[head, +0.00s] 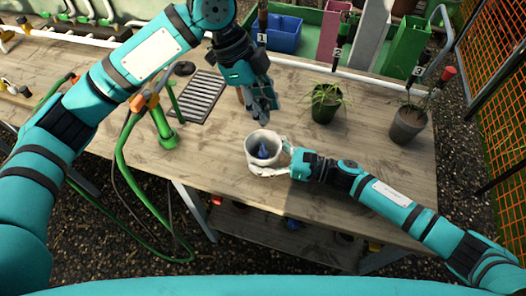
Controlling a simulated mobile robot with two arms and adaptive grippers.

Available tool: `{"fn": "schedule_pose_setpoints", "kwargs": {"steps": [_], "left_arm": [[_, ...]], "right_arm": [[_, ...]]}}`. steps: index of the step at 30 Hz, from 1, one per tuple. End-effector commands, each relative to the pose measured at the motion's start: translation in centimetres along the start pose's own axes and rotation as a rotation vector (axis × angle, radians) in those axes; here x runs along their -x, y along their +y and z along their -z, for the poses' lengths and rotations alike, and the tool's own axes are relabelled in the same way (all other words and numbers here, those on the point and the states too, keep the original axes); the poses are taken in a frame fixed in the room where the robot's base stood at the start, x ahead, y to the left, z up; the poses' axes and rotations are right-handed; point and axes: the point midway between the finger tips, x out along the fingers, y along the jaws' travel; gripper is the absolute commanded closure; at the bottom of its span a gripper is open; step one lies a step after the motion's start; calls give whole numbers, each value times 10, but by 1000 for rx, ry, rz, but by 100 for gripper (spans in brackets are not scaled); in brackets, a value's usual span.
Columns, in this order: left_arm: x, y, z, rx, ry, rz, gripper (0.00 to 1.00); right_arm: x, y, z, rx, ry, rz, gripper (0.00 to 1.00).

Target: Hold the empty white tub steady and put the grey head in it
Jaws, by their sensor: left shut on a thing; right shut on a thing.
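The white tub (252,143) stands on the wooden bench near its front edge, and a small blue item (263,152) shows inside it. My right gripper (289,159) is shut on the tub's right side. My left gripper (261,110) is above and just behind the tub, pointing down, shut on a small grey thing, which I take to be the grey head. The head is hard to tell apart from the dark grey fingers. The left gripper is apart from the tub.
Blue (284,37), pink and green bins stand behind.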

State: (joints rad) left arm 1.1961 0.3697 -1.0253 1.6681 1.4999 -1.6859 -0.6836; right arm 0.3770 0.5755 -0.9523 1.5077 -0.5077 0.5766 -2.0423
Motion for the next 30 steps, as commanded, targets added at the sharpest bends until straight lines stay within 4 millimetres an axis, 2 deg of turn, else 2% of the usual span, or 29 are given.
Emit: {"fn": "schedule_pose_setpoints", "kwargs": {"steps": [30], "left_arm": [[-67,0,-28,0,0,-1,90]], "right_arm": [[0,0,0,0,0,0,55]]}}
